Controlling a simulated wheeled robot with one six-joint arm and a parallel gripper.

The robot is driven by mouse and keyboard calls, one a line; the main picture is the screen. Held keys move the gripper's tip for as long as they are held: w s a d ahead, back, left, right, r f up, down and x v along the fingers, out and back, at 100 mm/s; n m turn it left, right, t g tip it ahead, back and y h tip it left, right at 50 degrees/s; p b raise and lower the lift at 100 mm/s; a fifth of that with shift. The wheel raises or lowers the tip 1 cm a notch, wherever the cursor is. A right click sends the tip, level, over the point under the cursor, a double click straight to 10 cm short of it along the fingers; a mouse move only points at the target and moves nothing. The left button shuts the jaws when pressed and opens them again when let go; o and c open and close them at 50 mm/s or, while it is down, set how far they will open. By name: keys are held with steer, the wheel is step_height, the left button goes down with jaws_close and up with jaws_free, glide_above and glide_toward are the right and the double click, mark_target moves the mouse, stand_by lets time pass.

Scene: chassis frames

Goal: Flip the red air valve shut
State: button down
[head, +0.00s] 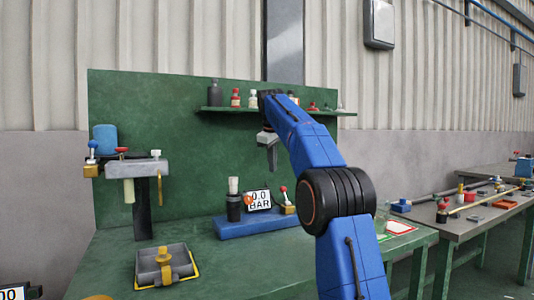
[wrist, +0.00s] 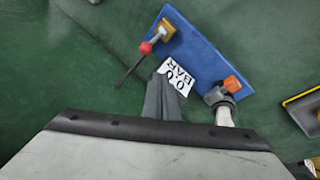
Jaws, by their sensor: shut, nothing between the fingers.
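A red-knobbed lever (head: 284,189) stands up from a small brass block (head: 289,208) at the right end of a blue base (head: 262,223) on the green bench. In the wrist view its red ball (wrist: 147,47) shows on a pale stem from the brass block (wrist: 168,28). A display (head: 258,200) on the blue base reads 0.0 BAR. My gripper (head: 272,165) is shut and empty, pointing down above the display, apart from the lever.
A dark fitting with a white top (head: 233,192) and an orange knob stand at the blue base's left. A grey tray-like box (head: 165,266) lies at front left. A shelf (head: 230,109) with several bottles runs behind my arm. Bench surface between them is clear.

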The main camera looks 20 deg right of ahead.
steer(key=w+r, duration=0.1)
steer(key=r, duration=0.2)
steer(key=w+a+r, duration=0.1)
steer(key=shift+w+r, duration=0.3)
steer(key=shift+a+r, duration=0.1)
stand_by(0.4)
stand_by(0.5)
steer(key=s+a+f+m+y, duration=0.1)
steer(key=s+a+f, duration=0.3)
steer(key=s, duration=0.8)
steer(key=s+a+f+m, duration=0.2)
steer(key=s+a, duration=0.3)
steer(key=s, duration=0.7)
steer(key=s+a+f+m, duration=0.1)
steer(key=s+a+f, duration=0.2)
steer(key=s+f, duration=1.3)
steer(key=s+a+f+m+t+y, duration=0.1)
steer(key=s+a+f+m, duration=0.1)
steer(key=s+f, duration=1.4)
step_height(320, 180, down, 2)
steer(key=shift+a, duration=0.45)
